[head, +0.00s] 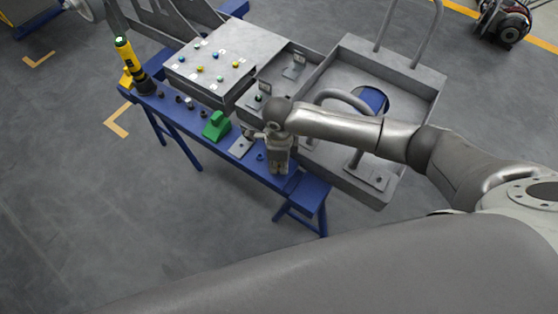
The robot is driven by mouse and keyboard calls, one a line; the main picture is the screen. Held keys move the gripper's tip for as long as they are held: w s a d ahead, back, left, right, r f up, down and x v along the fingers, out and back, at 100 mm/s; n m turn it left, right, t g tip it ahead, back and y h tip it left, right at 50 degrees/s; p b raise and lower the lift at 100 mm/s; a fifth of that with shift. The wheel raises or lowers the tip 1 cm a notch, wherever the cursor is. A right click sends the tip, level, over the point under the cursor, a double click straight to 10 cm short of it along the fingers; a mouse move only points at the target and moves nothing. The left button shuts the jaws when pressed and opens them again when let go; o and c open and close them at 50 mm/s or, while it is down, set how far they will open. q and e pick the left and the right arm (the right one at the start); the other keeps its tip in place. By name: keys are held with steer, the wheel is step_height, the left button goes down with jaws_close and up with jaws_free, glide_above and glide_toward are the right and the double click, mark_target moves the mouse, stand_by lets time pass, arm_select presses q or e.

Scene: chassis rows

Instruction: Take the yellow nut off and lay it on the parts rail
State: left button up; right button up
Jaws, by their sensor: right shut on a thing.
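My right gripper (279,160) points down over the near right part of the blue parts rail (314,187). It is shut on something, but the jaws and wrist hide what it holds. The grey panel box (240,48) carries small coloured nuts on its top. One yellow nut (200,69) sits near the panel's middle and another yellow one (235,64) sits near its right side. Blue and green nuts sit among them. My right gripper is apart from the panel, to its lower right. My left gripper is not in view.
On the rail are a green block (216,125), a light grey plate (241,147), small dark pieces and a yellow-black tool (127,59) standing at its far left end. A grey tray with tall bent handles (411,33) lies behind my right arm. Floor in front is clear.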

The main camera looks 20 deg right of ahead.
steer(key=shift+f+b, duration=0.65)
steer(key=o, duration=0.9)
steer(key=shift+o, duration=0.2)
steer(key=shift+r, duration=0.2)
step_height(320, 180, up, 12)
steer(key=shift+f, duration=0.15)
